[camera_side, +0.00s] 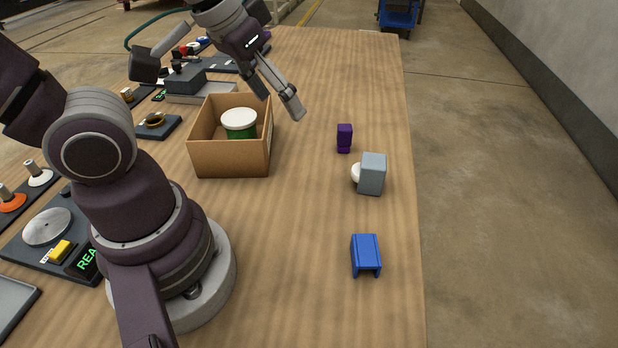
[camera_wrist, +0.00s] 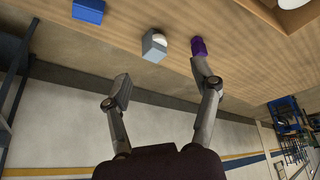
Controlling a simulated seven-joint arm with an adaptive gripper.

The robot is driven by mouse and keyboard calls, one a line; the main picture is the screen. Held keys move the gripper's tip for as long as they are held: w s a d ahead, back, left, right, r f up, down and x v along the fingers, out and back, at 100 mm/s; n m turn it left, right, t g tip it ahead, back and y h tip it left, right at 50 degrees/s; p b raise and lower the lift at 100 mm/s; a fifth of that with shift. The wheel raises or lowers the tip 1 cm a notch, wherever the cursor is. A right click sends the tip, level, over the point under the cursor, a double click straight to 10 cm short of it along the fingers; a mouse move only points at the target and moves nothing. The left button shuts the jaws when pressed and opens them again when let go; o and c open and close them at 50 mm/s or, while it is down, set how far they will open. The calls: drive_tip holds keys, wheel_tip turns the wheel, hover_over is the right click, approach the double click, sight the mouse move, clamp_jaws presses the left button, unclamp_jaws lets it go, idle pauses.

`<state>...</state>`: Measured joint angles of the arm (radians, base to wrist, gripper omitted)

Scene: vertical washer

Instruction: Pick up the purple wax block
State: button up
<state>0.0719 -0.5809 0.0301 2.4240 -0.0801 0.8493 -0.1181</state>
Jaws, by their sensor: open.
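The purple wax block (camera_side: 344,138) stands upright on the wooden table, near its right edge in the side view. It also shows in the wrist view (camera_wrist: 198,46), just beyond the tip of the right-hand finger, which covers part of it. My gripper (camera_side: 280,108) is open and empty, in the air above and to the left of the block in the side view, near the cardboard box. In the wrist view the gripper's two fingers (camera_wrist: 162,84) are spread wide with nothing between them.
A grey block (camera_side: 373,174) stands beside a white round piece (camera_side: 356,173), close to the purple block. A blue channel-shaped piece (camera_side: 366,254) lies nearer the front. The cardboard box (camera_side: 231,158) holds a green, white-lidded container (camera_side: 239,123). Table surface between box and blocks is clear.

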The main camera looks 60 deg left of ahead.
drive_tip(key=w+a+f+n+g+y, duration=0.1)
drive_tip(key=w+f+n+y, duration=0.1)
drive_tip(key=w+f+n, duration=0.25)
drive_tip(key=n+t+y, duration=0.2)
drive_tip(key=n+y, duration=0.3)
drive_tip(key=y, duration=0.4)
approach(345, 127)
drive_tip(key=shift+s+a+f, duration=0.2)
drive_tip(key=shift+s+a, duration=0.05)
drive_tip(key=shift+a, duration=0.15)
drive_tip(key=shift+w+d+f+t, duration=0.15)
drive_tip(key=shift+w+t, duration=0.1)
drive_tip(key=shift+t, duration=0.25)
drive_tip(key=shift+w+a+f, duration=0.1)
drive_tip(key=shift+w+a, duration=0.15)
drive_tip(key=x, duration=0.9)
drive_tip(key=shift+a+f, duration=0.15)
drive_tip(key=shift+a, duration=0.15)
drive_tip(key=shift+c, duration=0.4)
